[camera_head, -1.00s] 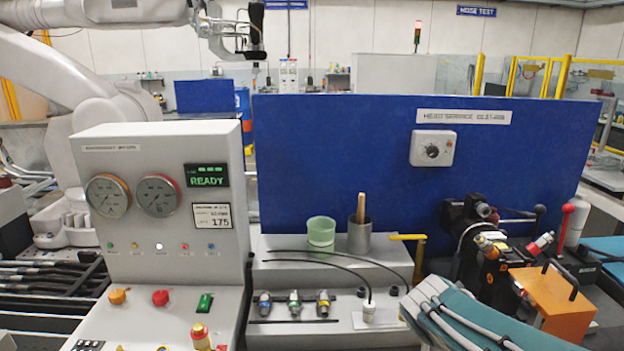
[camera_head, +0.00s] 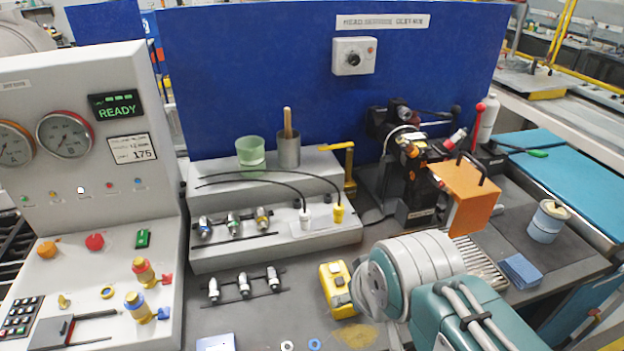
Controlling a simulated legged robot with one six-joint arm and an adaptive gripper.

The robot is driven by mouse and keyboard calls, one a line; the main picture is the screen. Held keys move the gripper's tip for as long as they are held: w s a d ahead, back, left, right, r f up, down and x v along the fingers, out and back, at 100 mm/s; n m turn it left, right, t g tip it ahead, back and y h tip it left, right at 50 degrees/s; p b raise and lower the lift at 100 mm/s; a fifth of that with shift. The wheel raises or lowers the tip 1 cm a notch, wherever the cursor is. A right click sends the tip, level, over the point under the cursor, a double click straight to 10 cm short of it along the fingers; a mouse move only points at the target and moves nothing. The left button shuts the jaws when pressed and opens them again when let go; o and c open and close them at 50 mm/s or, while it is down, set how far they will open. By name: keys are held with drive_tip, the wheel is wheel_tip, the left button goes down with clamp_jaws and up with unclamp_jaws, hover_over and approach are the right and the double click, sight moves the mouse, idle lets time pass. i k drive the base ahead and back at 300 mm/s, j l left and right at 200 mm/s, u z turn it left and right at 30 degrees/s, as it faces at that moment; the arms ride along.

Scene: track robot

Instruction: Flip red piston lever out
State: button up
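Two brass-coloured valve-like fittings stand at the lower right of the grey control panel. The upper fitting (camera_head: 145,271) has a small red lever (camera_head: 167,279) sticking out on its right. The lower fitting (camera_head: 138,307) has a similar blue lever (camera_head: 163,314). A separate upright lever with a red knob (camera_head: 480,107) stands by the dark machine at the right. I cannot tell for certain which red lever is the piston lever. My teal and grey arm reaches in at the lower right, well to the right of the panel. My gripper's fingers do not show.
The control panel (camera_head: 82,165) with gauges and a READY display fills the left. An orange guard (camera_head: 467,196) stands behind my arm. A yellow block (camera_head: 338,290) lies close left of it. Small fittings (camera_head: 244,285) rest on the bench between panel and block.

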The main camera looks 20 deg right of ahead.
sight(481, 108)
drive_tip(key=l+z, duration=0.15)
drive_tip(key=l, duration=0.9)
drive_tip(key=l+z, duration=0.1)
drive_tip(key=l, duration=1)
drive_tip(key=i+l+z, duration=0.15)
drive_tip(key=l, duration=0.9)
